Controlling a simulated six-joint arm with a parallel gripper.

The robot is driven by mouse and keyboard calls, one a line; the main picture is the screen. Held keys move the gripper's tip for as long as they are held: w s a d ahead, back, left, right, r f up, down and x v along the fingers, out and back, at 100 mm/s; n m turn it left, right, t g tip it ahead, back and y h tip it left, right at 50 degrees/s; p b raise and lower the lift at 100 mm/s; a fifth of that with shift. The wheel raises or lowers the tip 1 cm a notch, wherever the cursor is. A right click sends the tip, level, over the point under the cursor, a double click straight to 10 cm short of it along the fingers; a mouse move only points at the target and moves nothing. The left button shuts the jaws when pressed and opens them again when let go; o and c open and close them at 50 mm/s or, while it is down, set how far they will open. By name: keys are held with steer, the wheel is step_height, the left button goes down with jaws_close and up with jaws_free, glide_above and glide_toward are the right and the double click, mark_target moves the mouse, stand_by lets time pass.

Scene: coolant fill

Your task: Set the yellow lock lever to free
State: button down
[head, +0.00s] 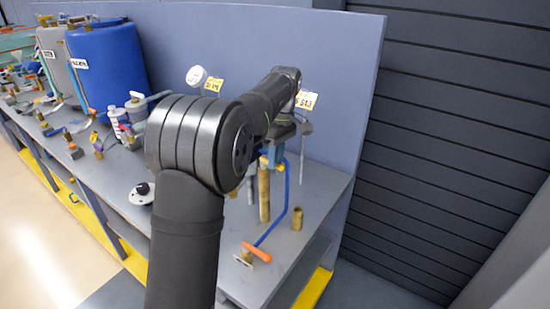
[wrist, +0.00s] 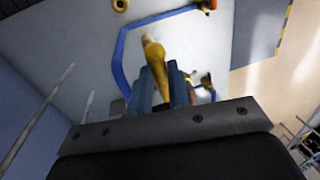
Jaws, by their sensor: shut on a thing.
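My gripper (wrist: 160,88) is shut on a brass-yellow rod-like piece (wrist: 153,58), which runs from between the blue fingers toward the bench. In the head view my gripper (head: 272,154) is above the bench's right end, partly behind my arm. The brass-yellow piece (head: 264,195) points down below it there. A blue hose (head: 299,200) curves from beside the gripper down to an orange-handled brass valve (head: 256,252). The hose also shows in the wrist view (wrist: 122,45). I cannot make out a separate yellow lock lever for certain; the fingers and arm hide part of the held piece.
A short brass fitting (head: 297,218) stands on the bench (head: 318,185) right of the hose. A thin grey rod (head: 303,155) rises behind. A blue-grey back panel (head: 340,90) stands close behind my gripper. Blue drum (head: 108,70) and several small fittings are at the left.

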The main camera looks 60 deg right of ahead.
stand_by(0.4)
steer(key=c, duration=1.3)
jaws_free()
steer(key=shift+c, duration=0.2)
step_height(320, 180, up, 12)
steer(key=d, duration=0.2)
steer(key=shift+d+f, duration=0.15)
steer(key=shift+d, duration=0.05)
steer(key=f, duration=0.4)
steer(key=a+f, duration=0.1)
steer(key=f, duration=0.3)
steer(key=a+f, duration=0.1)
steer(key=f, duration=0.2)
steer(key=shift+a+f, duration=0.2)
steer(key=shift+f, duration=0.2)
steer(key=shift+r, duration=0.1)
